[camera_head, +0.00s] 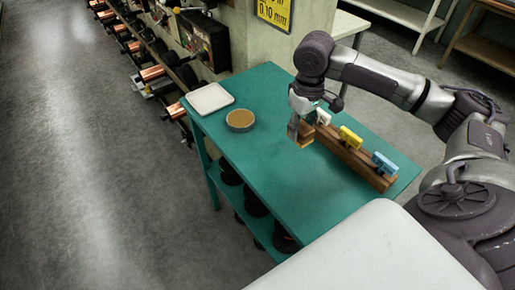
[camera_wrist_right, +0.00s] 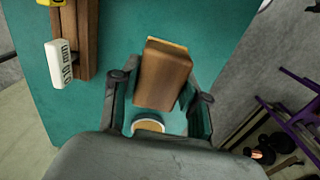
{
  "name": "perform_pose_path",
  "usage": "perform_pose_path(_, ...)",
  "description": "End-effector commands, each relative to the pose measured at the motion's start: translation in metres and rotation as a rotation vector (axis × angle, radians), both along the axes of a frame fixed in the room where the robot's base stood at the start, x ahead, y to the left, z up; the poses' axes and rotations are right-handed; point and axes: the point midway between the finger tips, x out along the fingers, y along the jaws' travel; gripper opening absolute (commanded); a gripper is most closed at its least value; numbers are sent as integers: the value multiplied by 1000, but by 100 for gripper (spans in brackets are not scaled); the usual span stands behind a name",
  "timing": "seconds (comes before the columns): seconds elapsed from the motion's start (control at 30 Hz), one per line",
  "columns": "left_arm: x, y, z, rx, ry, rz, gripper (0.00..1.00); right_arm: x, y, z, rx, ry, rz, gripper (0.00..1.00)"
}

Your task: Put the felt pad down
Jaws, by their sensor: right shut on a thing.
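My right gripper (camera_head: 301,128) is shut on a brown block with a yellowish edge, which I take to be the felt pad (camera_head: 306,141). In the right wrist view the pad (camera_wrist_right: 163,78) sits between the two fingers (camera_wrist_right: 162,90). It is over the green table (camera_head: 285,180), beside the left end of the wooden rack; I cannot tell whether it touches the tabletop. A round dish (camera_head: 240,119) with a tan top and dark rim stands to the left of the gripper. A white square tray (camera_head: 209,98) lies at the table's far left corner. My left gripper is not in view.
The long wooden rack (camera_head: 352,160) carries a white, a yellow (camera_head: 350,138) and a blue (camera_head: 384,163) tag-like piece. The table's middle and front left are bare. Dark spools sit on the shelf below. A pillar with a yellow sign (camera_head: 274,12) stands behind.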

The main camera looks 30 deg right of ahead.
Motion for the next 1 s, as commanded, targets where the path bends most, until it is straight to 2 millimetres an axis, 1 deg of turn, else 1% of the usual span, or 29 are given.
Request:
perform_pose_path(0.03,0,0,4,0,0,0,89,9,7,-4,6,1,6,5)
perform_pose_path(0.3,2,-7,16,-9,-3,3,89,62,38,-40,5,2,3,5)
perform_pose_path(0.43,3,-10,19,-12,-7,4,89,81,48,-54,2,1,3,5)
perform_pose_path(0.5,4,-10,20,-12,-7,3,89,86,51,-58,2,2,3,5)
perform_pose_path(0.6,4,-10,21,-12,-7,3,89,90,54,-63,0,2,3,5)
perform_pose_path(0.67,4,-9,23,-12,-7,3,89,90,54,-69,0,3,2,5)
perform_pose_path(0.83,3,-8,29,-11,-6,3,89,90,53,-93,0,4,2,5)
perform_pose_path(0.9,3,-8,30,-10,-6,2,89,90,53,-100,0,3,3,5)
perform_pose_path(1.0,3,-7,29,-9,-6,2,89,90,53,-103,-1,2,4,5)
